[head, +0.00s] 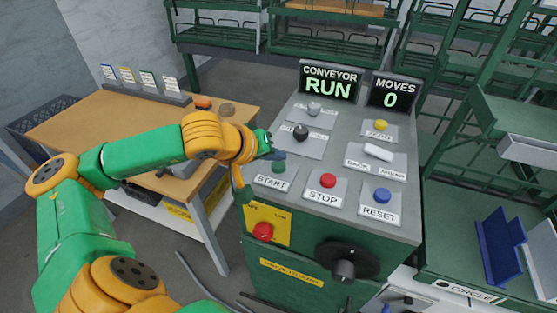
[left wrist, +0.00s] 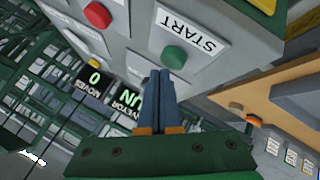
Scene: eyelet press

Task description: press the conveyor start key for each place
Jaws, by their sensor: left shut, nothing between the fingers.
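The control console (head: 340,192) stands in front of me, with a green START key (head: 279,166) at its left edge. The CONVEYOR display (head: 328,84) reads RUN and the MOVES display (head: 391,93) reads 0. My left gripper (head: 277,154) is shut and empty, with its tips close by the START key. In the left wrist view the shut fingers (left wrist: 164,92) point toward the green START key (left wrist: 174,57), which shows just beyond the tips. I cannot tell whether they touch it. My right gripper is not in view.
A red STOP key (head: 328,181), a blue RESET key (head: 382,195), a white rocker switch (head: 378,152) and a yellow ZERO key (head: 381,125) share the panel. A red knob (head: 263,231) is on the front. A wooden table (head: 75,123) stands left.

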